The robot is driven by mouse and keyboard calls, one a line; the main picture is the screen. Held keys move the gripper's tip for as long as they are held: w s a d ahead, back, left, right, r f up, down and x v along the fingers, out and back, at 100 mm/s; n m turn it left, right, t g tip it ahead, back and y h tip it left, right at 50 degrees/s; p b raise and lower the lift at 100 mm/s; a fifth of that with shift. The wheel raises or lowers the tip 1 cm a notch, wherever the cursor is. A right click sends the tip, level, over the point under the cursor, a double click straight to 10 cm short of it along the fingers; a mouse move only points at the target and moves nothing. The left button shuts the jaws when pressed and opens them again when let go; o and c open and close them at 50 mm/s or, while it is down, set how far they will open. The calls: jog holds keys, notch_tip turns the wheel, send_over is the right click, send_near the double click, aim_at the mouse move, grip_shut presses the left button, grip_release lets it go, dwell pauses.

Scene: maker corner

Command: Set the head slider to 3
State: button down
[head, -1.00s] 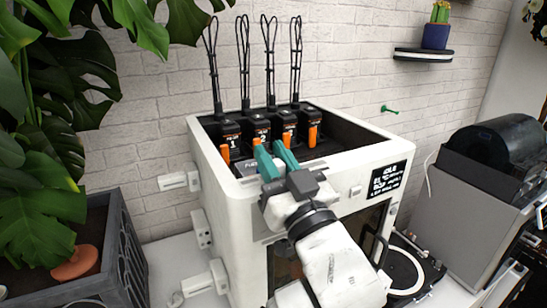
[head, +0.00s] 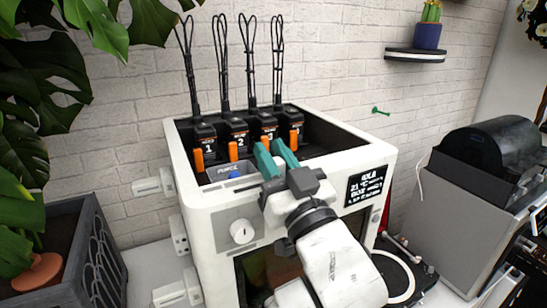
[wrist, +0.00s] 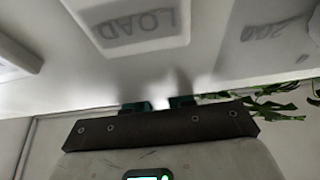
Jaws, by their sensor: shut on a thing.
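The white printer (head: 205,195) fills the middle of the head view, with several black numbered heads (head: 236,140) in a row in its open top. My gripper (head: 274,150) is over the front rim, its two teal fingers in front of the heads at about number 3 and the one right of it. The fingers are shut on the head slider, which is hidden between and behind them. In the wrist view the teal fingertips (wrist: 160,104) show in part beyond the dark gripper edge; the slider itself cannot be made out there.
A blue button (head: 236,174) by the PURGE label and a round white dial (head: 242,232) are left of my gripper. A display (head: 369,186) is on the right of the printer front. A grey planter (head: 75,250) stands left, a dark-topped machine (head: 480,190) right.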

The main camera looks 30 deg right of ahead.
jog(key=shift+a, duration=0.15)
jog(key=c, duration=1)
grip_release()
jog(key=shift+c, duration=0.2)
jog(key=b+v, duration=0.2)
jog(key=v, duration=0.8)
jog(key=shift+s+f, duration=0.25)
jog(key=shift+s, duration=0.1)
jog(key=d+f+g+h, duration=0.1)
jog(key=d+f+g, duration=0.15)
jog(key=f, duration=0.55)
jog(key=s+d+f+m+g, duration=0.1)
jog(key=f+g, duration=0.3)
jog(key=f, duration=0.5)
jog(key=d+f+g+h, duration=0.15)
jog(key=f+g, duration=0.25)
jog(key=f, duration=0.4)
jog(key=s+d+f+g+y, duration=0.2)
jog(key=s+f+g, duration=0.9)
jog(key=s+f, duration=0.8)
jog(key=shift+s+d+n, duration=0.3)
jog(key=shift+s+d, duration=0.2)
jog(key=shift+d, duration=0.05)
